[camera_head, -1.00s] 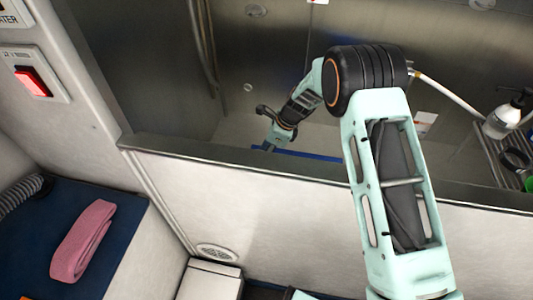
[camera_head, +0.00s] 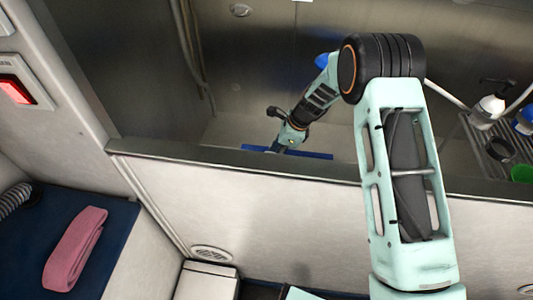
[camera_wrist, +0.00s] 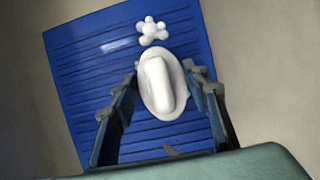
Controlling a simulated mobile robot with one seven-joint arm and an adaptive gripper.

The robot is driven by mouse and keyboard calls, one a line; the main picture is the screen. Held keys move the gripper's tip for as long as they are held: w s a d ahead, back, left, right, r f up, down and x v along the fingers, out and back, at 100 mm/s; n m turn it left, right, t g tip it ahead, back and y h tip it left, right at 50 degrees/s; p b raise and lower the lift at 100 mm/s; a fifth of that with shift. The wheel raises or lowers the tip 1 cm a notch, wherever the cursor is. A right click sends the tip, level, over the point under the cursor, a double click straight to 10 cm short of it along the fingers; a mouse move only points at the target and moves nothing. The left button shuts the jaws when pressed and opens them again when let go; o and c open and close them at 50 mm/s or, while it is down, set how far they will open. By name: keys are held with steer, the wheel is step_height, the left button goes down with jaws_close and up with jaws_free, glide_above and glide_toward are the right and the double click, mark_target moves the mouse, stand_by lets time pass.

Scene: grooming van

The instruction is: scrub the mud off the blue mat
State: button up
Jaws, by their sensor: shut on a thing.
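The blue ribbed mat (camera_wrist: 85,60) fills much of the wrist view; a strip of it (camera_head: 312,155) shows above the tub wall in the head view. My gripper (camera_wrist: 162,82) is over the mat, its two fingers on either side of a white oval scrubber with a raised grip (camera_wrist: 158,88), which it is shut on. A clump of white foam (camera_wrist: 153,31) lies on the mat beyond the scrubber. A small brownish mark (camera_wrist: 172,150) shows on the mat between the finger bases. In the head view the tub wall hides my fingertips and the scrubber.
The tub wall's rim (camera_head: 230,157) runs across in front of the mat. A rack (camera_head: 490,150) at right holds a white pump bottle (camera_head: 487,110), a black ring-shaped item and a green item. A pink folded towel (camera_head: 75,248) lies on a dark blue surface at left.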

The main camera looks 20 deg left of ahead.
steer(key=shift+w+d, duration=0.25)
steer(key=shift+d, duration=0.7)
steer(key=shift+w+d, duration=0.25)
steer(key=shift+d, duration=0.75)
steer(key=shift+w+d, duration=0.25)
steer(key=shift+d, duration=0.7)
steer(key=shift+w+d, duration=0.2)
steer(key=shift+d, duration=0.6)
steer(key=shift+w+d, duration=0.25)
steer(key=shift+d, duration=0.6)
steer(key=shift+w+d, duration=0.2)
steer(key=shift+d, duration=0.6)
steer(key=shift+f, duration=0.1)
steer(key=shift+s+a, duration=0.1)
steer(key=shift+a, duration=0.05)
